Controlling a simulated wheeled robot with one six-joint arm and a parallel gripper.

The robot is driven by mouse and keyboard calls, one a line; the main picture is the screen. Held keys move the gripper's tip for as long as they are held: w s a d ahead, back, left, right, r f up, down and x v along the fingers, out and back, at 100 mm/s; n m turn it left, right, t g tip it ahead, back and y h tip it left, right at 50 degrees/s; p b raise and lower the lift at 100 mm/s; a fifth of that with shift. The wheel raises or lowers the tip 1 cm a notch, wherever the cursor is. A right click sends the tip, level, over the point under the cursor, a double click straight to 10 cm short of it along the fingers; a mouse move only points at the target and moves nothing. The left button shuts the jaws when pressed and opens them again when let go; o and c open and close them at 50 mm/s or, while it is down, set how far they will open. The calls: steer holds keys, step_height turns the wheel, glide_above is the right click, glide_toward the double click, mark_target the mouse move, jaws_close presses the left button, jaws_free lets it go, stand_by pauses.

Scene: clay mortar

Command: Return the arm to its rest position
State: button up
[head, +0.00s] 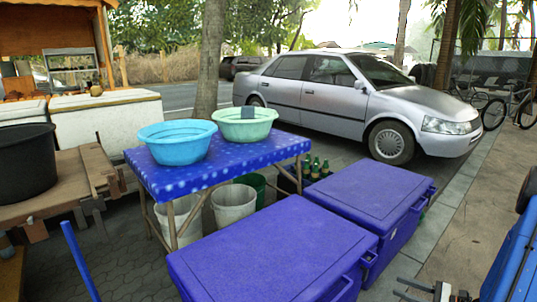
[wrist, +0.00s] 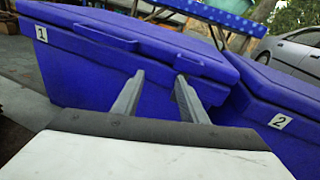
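My gripper (wrist: 158,82) shows in the wrist view with its two grey fingers apart and nothing between them. Behind the fingers is the front of a blue-purple cooler box labelled 1 (wrist: 75,70), with its lid shut. In the head view my gripper (head: 398,287) is at the bottom right edge, low, to the right of the nearer cooler (head: 275,250). My blue arm enters from the right edge. I cannot tell from these frames whether the fingers touch the cooler.
A second cooler (head: 365,198), labelled 2 in the wrist view (wrist: 280,121), stands beside the first, lid shut. A blue table (head: 255,155) holds a blue basin (head: 177,145) and a green basin (head: 244,124). Pavement (head: 470,235) at the right is clear. A silver car (head: 335,95) stands behind.

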steer(key=s+a+r+n+g+h, duration=0.2)
steer(key=s+a+r+n+g, duration=0.3)
steer(key=a+r, duration=0.45)
steer(key=s+a+r+n+g+h, duration=0.1)
steer(key=s+a+r+n+g, duration=0.3)
steer(key=a+r+n+g, duration=0.5)
steer(key=s+a+r+n+t+h, duration=0.3)
steer(key=s+r+n+t+h, duration=0.1)
steer(key=s, duration=0.4)
steer(key=s+a+r+n+t+h, duration=0.3)
steer(key=s+r+n+h, duration=0.3)
steer(key=s+r, duration=0.1)
steer(key=shift+s+r+t, duration=0.25)
steer(key=shift+s+t, duration=0.15)
steer(key=shift+s, duration=0.45)
